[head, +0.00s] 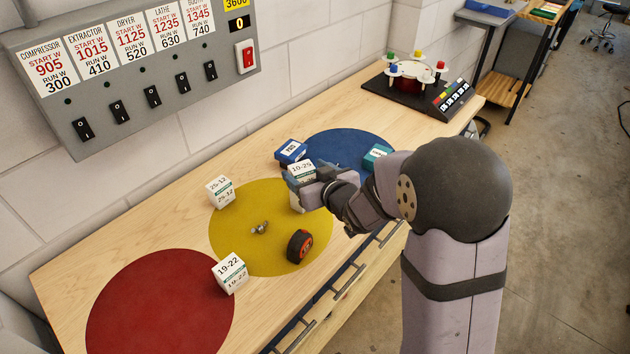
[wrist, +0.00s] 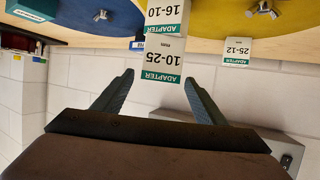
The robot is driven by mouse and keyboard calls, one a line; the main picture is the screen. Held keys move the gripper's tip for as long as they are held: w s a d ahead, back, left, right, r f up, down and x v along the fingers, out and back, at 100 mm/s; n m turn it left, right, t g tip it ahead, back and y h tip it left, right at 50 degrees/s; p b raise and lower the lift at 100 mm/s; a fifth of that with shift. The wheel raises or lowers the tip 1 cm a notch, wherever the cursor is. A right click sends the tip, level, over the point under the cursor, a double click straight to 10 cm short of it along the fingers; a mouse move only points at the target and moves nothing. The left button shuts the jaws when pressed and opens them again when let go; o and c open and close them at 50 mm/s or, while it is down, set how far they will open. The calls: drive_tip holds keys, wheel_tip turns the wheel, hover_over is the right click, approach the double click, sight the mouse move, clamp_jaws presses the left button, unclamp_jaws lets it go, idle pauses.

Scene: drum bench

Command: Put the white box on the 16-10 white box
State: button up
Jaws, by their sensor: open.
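A white box marked 10-25 (head: 301,169) stands on top of the 16-10 white box (wrist: 165,18), and the two appear to touch. The 10-25 box also shows in the wrist view (wrist: 164,62), which is upside down, so the 16-10 box appears above it. My gripper (wrist: 159,78) is open, with one finger on each side of the 10-25 box. A gap shows at one finger, and the other is close to the box's edge. In the head view my gripper (head: 306,184) hides much of the 16-10 box.
White boxes marked 25-12 (head: 220,192) and 19-22 (head: 230,273) stand left and below. A blue box (head: 290,152) and a teal box (head: 377,157) are by the blue disc (head: 345,143).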

drive_tip(key=shift+v, duration=2.6)
drive_tip(key=shift+f, duration=0.1)
drive_tip(key=s+d+f+m+g+h, duration=0.3)
drive_tip(key=s+d+f+g+h, duration=0.25)
drive_tip(key=s+d+f, duration=0.35)
drive_tip(key=s+d+f+m+g, duration=0.1)
drive_tip(key=s+g, duration=0.6)
drive_tip(key=s, duration=1)
drive_tip(key=shift+s+d+f, duration=0.25)
drive_tip(key=shift+f, duration=0.1)
drive_tip(key=shift+y, duration=0.25)
